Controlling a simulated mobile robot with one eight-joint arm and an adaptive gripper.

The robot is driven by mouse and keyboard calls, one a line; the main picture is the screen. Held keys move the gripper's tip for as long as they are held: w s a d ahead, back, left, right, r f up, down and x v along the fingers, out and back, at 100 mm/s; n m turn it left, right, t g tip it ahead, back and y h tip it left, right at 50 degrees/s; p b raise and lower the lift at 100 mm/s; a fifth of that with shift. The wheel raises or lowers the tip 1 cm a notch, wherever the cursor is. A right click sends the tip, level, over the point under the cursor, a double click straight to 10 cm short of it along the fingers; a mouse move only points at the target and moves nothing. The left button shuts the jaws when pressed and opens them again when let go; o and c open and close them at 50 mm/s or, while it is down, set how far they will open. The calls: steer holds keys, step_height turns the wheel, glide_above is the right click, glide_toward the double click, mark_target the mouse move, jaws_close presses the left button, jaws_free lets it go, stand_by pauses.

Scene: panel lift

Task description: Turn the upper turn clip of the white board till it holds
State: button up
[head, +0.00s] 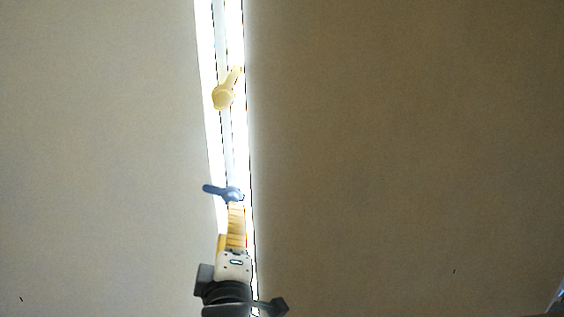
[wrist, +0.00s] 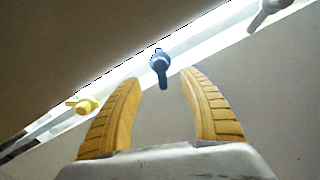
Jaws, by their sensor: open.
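A blue turn clip (head: 225,192) sits on the bright white strip, its lever pointing left in the head view. In the wrist view the blue clip (wrist: 159,64) has its lever pointing down, between my open fingertips with space on both sides. My gripper (head: 236,208) is just below the blue clip in the head view; its yellow fingers (wrist: 162,76) show in the wrist view. A yellow clip (head: 223,96) sits higher on the strip, its lever pointing up and slightly right; a yellow clip also shows at left in the wrist view (wrist: 82,104). I cannot tell whether the fingers touch the blue clip.
A grey clip (wrist: 268,13) is at the upper right of the wrist view. The bright strip (head: 232,140) runs between a pale panel (head: 100,150) at left and a brown panel (head: 400,150) at right. Both panel faces look mostly clear.

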mark_target(231, 199)
steer(key=x, duration=0.9)
steer(key=shift+w+a+p, duration=0.15)
steer(key=shift+w+p, duration=0.15)
steer(key=shift+p, duration=0.05)
steer(key=shift+s, duration=0.1)
jaws_close()
